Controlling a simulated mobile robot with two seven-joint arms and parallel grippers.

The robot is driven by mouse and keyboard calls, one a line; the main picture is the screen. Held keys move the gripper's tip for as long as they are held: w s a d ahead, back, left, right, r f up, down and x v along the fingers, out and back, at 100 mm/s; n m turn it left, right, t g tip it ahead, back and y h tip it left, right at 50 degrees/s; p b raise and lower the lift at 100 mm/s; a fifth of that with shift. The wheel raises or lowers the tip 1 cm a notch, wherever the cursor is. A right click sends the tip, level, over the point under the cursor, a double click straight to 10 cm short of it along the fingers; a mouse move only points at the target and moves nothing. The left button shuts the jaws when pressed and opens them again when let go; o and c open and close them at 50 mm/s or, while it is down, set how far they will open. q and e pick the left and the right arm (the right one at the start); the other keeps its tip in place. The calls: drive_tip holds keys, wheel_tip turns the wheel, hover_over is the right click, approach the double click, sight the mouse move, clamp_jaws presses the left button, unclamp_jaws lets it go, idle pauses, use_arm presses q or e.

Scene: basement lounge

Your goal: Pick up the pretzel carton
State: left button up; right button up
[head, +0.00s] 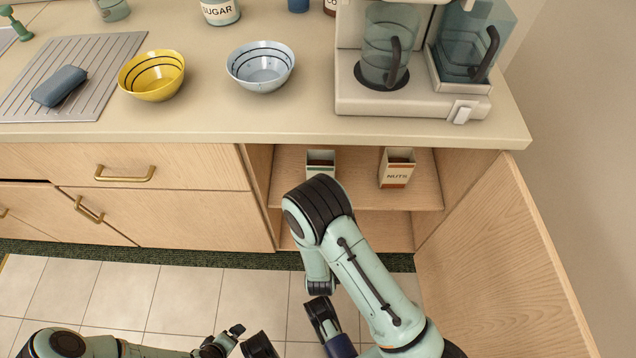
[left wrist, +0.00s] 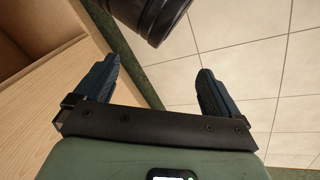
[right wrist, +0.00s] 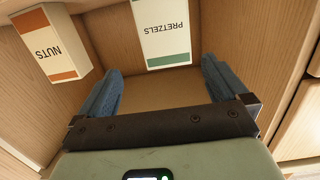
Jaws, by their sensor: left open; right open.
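The pretzel carton (right wrist: 164,30) is white with a green band. It appears upside down at the top of the right wrist view, cut off by the edge. In the head view the carton (head: 320,170) stands on the cabinet shelf, its lower part hidden behind my right arm. My right gripper (right wrist: 162,70) is open and faces the carton, with nothing between its fingers. The carton lies beyond the fingertips, apart from them as far as I can see. My left gripper (left wrist: 160,68) is open and empty, low in front of the cabinet, over the floor.
The nuts carton (head: 397,170) stands to the right on the same shelf (head: 358,195). An open cabinet door (head: 510,260) bounds the right side. The counter (head: 210,115) above holds a yellow bowl (head: 152,75), a pale bowl (head: 261,66) and a coffee machine (head: 400,100).

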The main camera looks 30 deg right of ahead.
sight(320, 169)
drive_tip(key=shift+t+h, duration=0.3)
drive_tip(key=shift+t, duration=0.2)
drive_tip(key=b+x, duration=0.1)
drive_tip(key=x, duration=0.3)
drive_tip(key=r+b+x, duration=0.1)
drive_tip(key=x, duration=0.4)
drive_tip(key=a+b+x, duration=0.1)
drive_tip(key=x, duration=0.4)
drive_tip(key=shift+w+d+r, duration=0.15)
drive_tip(key=shift+w+r, duration=0.2)
drive_tip(key=shift+w, duration=0.15)
use_arm(q)
drive_tip(key=shift+g, duration=0.3)
drive_tip(key=f, duration=0.3)
drive_tip(key=s+a+f, duration=0.1)
drive_tip(key=f, duration=0.1)
drive_tip(key=shift+s, duration=0.1)
use_arm(e)
drive_tip(key=c, duration=1.1)
use_arm(q)
drive_tip(key=shift+r, duration=0.1)
use_arm(e)
drive_tip(key=shift+o, duration=0.2)
drive_tip(key=shift+r, duration=0.1)
